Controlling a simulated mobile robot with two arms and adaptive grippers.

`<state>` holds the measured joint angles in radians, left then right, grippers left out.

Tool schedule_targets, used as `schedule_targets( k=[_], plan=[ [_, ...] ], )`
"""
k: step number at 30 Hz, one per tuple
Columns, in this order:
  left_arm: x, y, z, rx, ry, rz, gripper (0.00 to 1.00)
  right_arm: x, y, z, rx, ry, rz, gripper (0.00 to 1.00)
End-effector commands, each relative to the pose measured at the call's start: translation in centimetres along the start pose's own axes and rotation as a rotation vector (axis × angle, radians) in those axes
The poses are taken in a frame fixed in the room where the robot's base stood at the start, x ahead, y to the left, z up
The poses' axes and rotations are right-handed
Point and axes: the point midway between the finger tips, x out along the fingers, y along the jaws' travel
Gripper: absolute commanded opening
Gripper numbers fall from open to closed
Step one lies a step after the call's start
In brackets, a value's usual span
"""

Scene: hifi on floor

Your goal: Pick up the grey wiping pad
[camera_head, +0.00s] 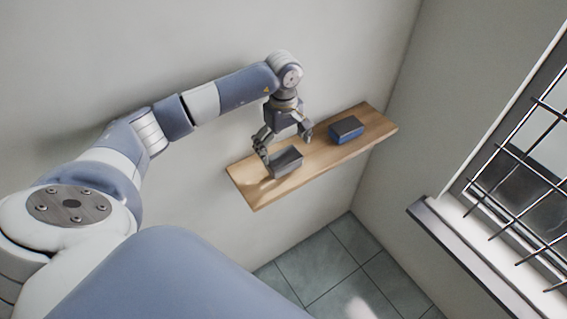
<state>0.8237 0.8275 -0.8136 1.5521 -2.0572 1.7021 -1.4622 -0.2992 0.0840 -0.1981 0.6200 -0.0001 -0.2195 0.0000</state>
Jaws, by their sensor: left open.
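A grey wiping pad (287,163), block-shaped, lies on the left half of a wooden wall shelf (250,189). My left gripper (284,145) is open above the shelf, fingers pointing down. One finger is at the left end of the grey pad, and the other is behind it, farther right. I cannot tell whether a finger touches the pad. A second block, dark on top with blue sides (346,131), lies on the right half of the shelf, apart from the gripper. My right gripper is not in view.
The shelf is fixed along the wall, with bare wood between the two blocks and at both ends. At right, a window with a metal grid (520,165) has a jutting sill (470,249). The tiled floor (335,268) below looks clear.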

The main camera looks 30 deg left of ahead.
Motion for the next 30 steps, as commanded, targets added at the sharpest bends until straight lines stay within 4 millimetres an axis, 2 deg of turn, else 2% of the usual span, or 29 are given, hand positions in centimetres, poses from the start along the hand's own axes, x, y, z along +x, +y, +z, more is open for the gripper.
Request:
schedule_targets(
  k=[7,15,16,17,21,30],
  plan=[
    [4.1,-0.1,-0.2,0.0,-0.002,-0.003,1.0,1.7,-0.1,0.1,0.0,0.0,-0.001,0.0],
    [4.5,-0.1,-0.2,0.001,-0.001,-0.001,1.0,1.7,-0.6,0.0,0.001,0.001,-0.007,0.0],
    [4.5,-0.1,-0.2,0.001,-0.001,-0.001,0.98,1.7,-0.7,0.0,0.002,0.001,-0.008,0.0],
    [4.5,-0.1,-0.2,0.001,-0.001,-0.001,0.91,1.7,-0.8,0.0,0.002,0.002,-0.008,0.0],
    [4.5,-0.1,-0.2,0.001,-0.001,-0.001,0.59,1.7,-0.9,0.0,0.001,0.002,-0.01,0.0],
    [4.5,-0.1,-0.2,0.0,-0.001,-0.001,0.56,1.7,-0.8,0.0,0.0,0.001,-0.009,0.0]
  ],
)
